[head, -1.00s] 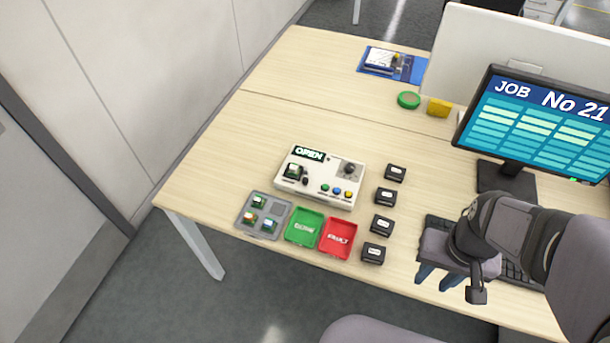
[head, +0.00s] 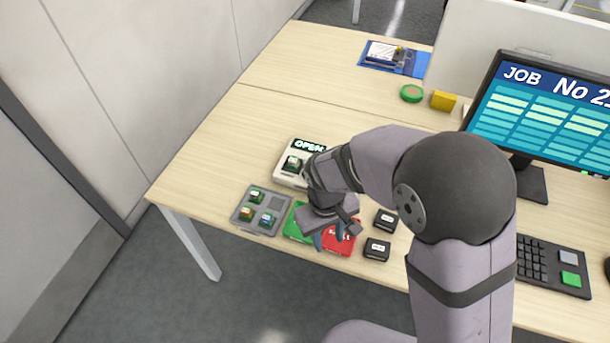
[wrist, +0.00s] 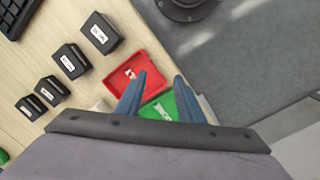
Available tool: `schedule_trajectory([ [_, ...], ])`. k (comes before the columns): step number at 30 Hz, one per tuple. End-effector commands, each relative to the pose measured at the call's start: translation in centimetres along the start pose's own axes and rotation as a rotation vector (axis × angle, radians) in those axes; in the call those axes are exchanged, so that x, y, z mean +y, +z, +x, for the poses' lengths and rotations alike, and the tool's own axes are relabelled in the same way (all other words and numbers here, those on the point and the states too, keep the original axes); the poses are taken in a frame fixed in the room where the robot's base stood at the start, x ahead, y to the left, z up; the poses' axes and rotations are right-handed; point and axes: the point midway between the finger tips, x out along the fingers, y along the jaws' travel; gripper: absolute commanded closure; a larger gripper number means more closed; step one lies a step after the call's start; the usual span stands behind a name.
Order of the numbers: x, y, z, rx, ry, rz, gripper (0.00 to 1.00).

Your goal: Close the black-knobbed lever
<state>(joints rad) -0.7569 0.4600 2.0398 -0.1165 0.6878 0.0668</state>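The white test box (head: 288,178) stands on the desk, and a small display on it reads OPEN. A chip with a green top sits in the box's socket (head: 293,163), and a dark lever part shows beside it. Its black knob cannot be made out clearly now. My gripper (head: 330,240) is over the red and green trays in front of the box, and my arm hides the box's right half. In the wrist view my gripper (wrist: 160,95) has its two blue fingers apart with nothing between them, above the trays.
A red tray (wrist: 132,72) and a green tray (head: 293,230) lie below my gripper. A grey tray (head: 240,215) with several chips is to their left. Several black boxes (wrist: 69,61) stand in a row. A monitor (head: 545,115) and keyboard (head: 545,262) are at the right.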

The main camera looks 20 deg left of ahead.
Motion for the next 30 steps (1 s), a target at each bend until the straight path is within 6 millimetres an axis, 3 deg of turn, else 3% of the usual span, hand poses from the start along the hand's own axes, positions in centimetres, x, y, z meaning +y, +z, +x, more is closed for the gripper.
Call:
schedule_trajectory([
  [1, -0.3, -3.3, -0.3, 0.055, 0.016, 0.003, 0.65],
  [3, 0.4, -7.3, -1.7, 0.138, 0.033, 0.048, 0.65],
  [6, 1.4, -12.6, -5.0, 0.273, 0.046, 0.13, 0.65],
  [9, 2.1, -16.2, -7.9, 0.381, 0.044, 0.233, 0.65],
  [18, 2.4, -16.9, -8.3, 0.416, 0.007, 0.43, 0.65],
  [30, 2.5, -17.3, -6.8, 0.411, 0.005, 0.445, 0.65],
])
